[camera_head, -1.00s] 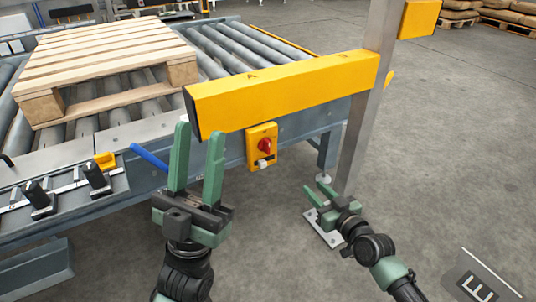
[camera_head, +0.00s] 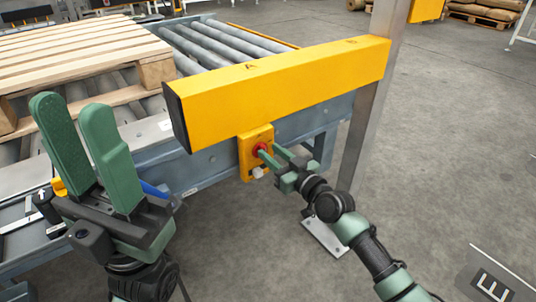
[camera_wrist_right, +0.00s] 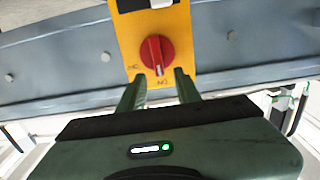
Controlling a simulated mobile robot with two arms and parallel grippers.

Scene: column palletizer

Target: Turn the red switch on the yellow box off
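The yellow box (camera_head: 247,167) is mounted on the side of the conveyor, below the yellow beam. Its red switch (camera_wrist_right: 154,56) is a round knob with a grip bar and a white mark; markings show beside it on the box. In the head view the red switch (camera_head: 260,149) is partly covered by a finger. My right gripper (camera_head: 270,150) is at the box with its fingers apart. In the right wrist view the fingertips (camera_wrist_right: 160,75) lie at the two sides of the knob's lower part; contact cannot be told. My left gripper (camera_head: 75,115) is open and empty at the left, away from the box.
The yellow beam (camera_head: 270,90) runs above the box to a metal post (camera_head: 368,120). A wooden pallet (camera_head: 75,58) lies on the conveyor rollers. A blue handle (camera_head: 155,189) is near my left gripper.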

